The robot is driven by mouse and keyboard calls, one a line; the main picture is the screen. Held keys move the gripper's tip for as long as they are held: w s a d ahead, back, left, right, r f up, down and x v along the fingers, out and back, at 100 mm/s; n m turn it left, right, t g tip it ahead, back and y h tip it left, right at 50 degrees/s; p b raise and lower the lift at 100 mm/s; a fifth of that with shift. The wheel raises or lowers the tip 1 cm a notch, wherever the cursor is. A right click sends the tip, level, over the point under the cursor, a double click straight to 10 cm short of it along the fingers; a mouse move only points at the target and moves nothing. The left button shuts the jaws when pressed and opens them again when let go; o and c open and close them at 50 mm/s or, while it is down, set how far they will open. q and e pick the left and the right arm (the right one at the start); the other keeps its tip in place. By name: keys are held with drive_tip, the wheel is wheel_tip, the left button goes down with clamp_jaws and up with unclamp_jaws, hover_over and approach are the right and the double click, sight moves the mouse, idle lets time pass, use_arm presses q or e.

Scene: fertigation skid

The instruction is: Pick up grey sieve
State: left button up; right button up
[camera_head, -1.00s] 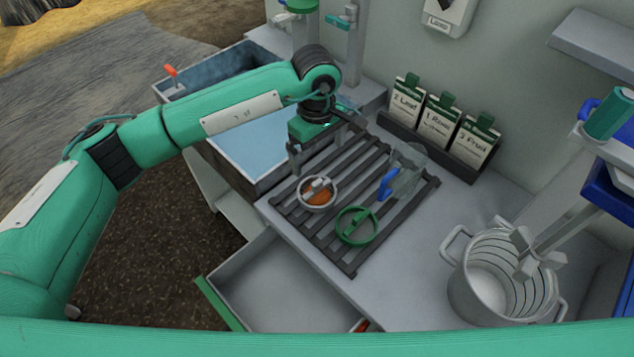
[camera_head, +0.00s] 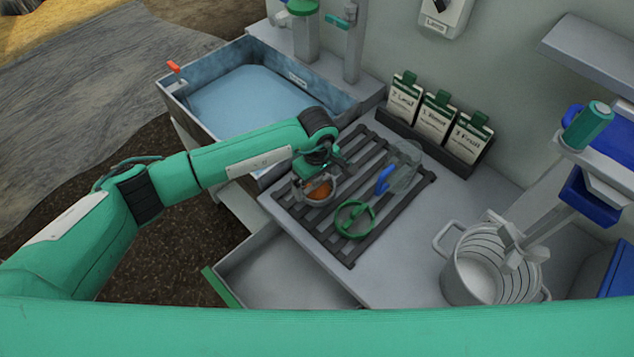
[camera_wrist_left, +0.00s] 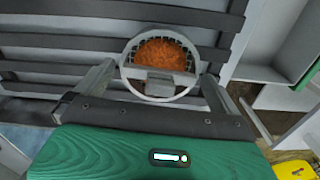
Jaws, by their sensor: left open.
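The grey sieve (camera_head: 319,197) is a small round ring with orange-brown matter on its mesh. It lies on the dark slatted rack near the rack's left side. In the left wrist view the sieve (camera_wrist_left: 160,92) sits between the two fingers, with its grey tab toward the palm. My left gripper (camera_head: 318,183) is open, right at the sieve, one finger on each side of it. In the left wrist view the gripper (camera_wrist_left: 152,80) shows small gaps between fingers and ring; whether either finger touches is hard to tell. My right gripper is not clearly in view.
A green ring sieve (camera_head: 354,218) and a clear jug with a blue handle (camera_head: 384,180) stand on the rack (camera_head: 350,258) close by. A water basin (camera_head: 187,92) is behind the arm. An open drawer (camera_head: 290,268) lies in front, a grey pot (camera_head: 456,270) at right.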

use_arm(q)
drive_tip(key=shift+f, duration=0.6)
drive_tip(key=c, duration=0.7)
drive_tip(key=shift+r, duration=0.1)
